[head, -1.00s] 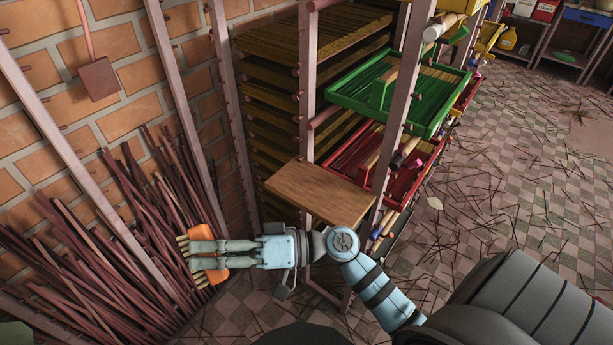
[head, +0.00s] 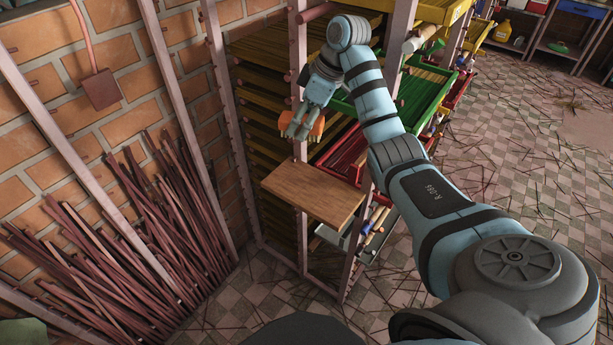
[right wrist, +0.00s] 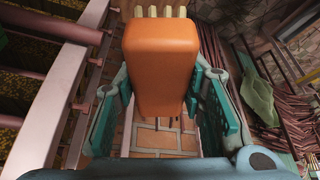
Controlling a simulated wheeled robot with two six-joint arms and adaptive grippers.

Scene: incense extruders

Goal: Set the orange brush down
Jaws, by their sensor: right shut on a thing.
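The orange brush (head: 317,128) is held in my right gripper (head: 301,130) above the wooden board (head: 314,192) that juts from the rack. In the right wrist view the orange brush (right wrist: 160,62) fills the space between the two teal fingers, with its pale bristle tufts (right wrist: 160,11) at the top edge. My right gripper (right wrist: 160,110) is shut on it. The fingers point down in the head view, and the brush is apart from the board. My left gripper is in neither view.
The rack holds a green tray (head: 425,100) and a red tray (head: 349,148) beside my right arm. Stacked yellow-brown shelves (head: 262,130) stand behind. Thin dark red sticks (head: 120,240) lean on the brick wall at left. The board's top looks bare.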

